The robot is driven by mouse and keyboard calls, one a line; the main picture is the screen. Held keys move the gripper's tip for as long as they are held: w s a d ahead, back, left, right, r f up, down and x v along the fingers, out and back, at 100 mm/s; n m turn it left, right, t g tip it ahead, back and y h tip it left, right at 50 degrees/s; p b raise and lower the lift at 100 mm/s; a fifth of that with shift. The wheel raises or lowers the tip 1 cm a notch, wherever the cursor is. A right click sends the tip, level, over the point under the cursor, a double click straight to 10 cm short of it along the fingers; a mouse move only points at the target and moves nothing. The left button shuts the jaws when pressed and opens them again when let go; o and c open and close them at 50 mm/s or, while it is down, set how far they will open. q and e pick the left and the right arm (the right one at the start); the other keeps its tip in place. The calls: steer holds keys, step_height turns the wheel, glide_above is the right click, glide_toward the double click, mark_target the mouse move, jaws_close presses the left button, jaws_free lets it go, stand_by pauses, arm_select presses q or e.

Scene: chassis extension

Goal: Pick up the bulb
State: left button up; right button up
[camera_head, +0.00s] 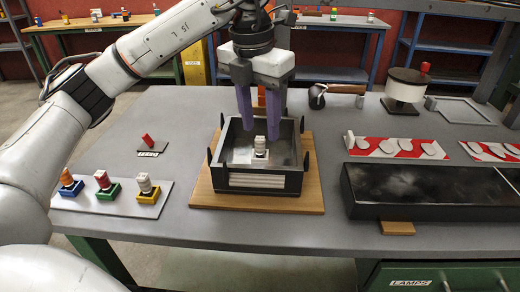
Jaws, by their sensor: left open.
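A small white bulb-like piece (260,144) stands upright inside a dark open metal box (265,182). The box sits on a wooden board (313,190) on the grey table. My left gripper (259,139) points down over the box, its two purple fingers apart. The fingertips are just above the white piece, one to each side in the picture; I cannot tell whether they touch it. More bulb-like pieces stand in coloured bases on a plate at the left: orange (67,178), red (102,180) and white (145,182). My right gripper is not in view.
A small red piece (147,141) stands on a label plate left of the box. A hammer-like tool (318,95) lies behind the box. Grey table between the left plate and board is clear.

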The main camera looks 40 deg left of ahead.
mark_target(260, 139)
arm_select(q)
steer(key=f, duration=0.5)
steer(key=shift+w+a, duration=0.3)
steer(key=shift+w, duration=0.05)
jaws_close()
